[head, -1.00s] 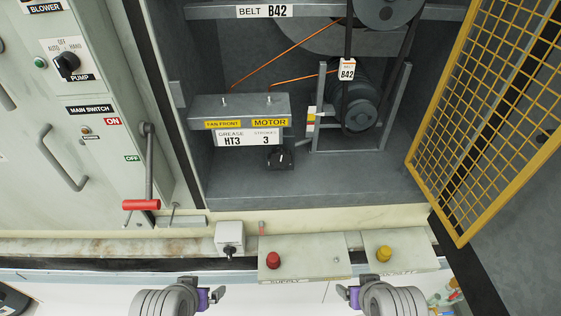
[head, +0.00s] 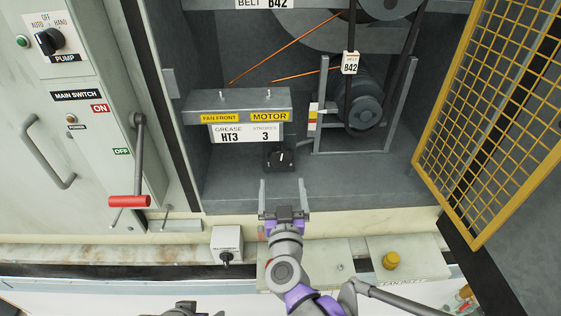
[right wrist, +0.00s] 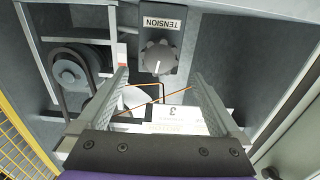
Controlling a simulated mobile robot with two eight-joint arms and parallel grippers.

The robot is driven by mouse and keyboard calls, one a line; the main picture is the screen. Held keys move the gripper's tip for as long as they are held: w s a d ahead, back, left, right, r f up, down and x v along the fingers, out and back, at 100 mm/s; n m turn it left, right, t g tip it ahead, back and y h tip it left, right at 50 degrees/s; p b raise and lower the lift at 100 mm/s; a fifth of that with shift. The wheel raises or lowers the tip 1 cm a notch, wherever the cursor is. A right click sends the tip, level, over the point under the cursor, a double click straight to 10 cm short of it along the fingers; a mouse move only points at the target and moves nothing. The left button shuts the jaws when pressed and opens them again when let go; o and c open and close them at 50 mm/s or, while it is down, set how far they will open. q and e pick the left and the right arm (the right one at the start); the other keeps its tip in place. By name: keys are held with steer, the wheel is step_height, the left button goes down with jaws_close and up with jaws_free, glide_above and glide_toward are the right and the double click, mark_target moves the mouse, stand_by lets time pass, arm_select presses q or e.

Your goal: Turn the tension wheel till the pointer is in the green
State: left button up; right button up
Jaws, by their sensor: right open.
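The tension wheel is a dark grey ribbed knob (right wrist: 158,57) under a TENSION label (right wrist: 160,23) in the right wrist view. In the head view it is a small dark knob (head: 280,157) below the grease label. A small strip with white, yellow and red bands (head: 312,118) stands beside the motor; I cannot make out a pointer or green on it. My right gripper (head: 283,187) is open and empty, in front of the knob and apart from it. The knob lies between the two fingers in the wrist view. My left gripper shows only partly at the bottom edge.
The motor (head: 362,105) with its belt sits right of the knob inside the cabinet. A yellow mesh door (head: 490,120) stands open at the right. A red-handled lever (head: 128,201) is at the left.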

mark_target(281, 162)
steer(key=w, duration=1)
steer(key=shift+w+a+p, duration=0.15)
steer(key=shift+w+p, duration=0.1)
steer(key=shift+p, duration=0.15)
steer(key=c, duration=1.3)
steer(key=shift+o, duration=0.2)
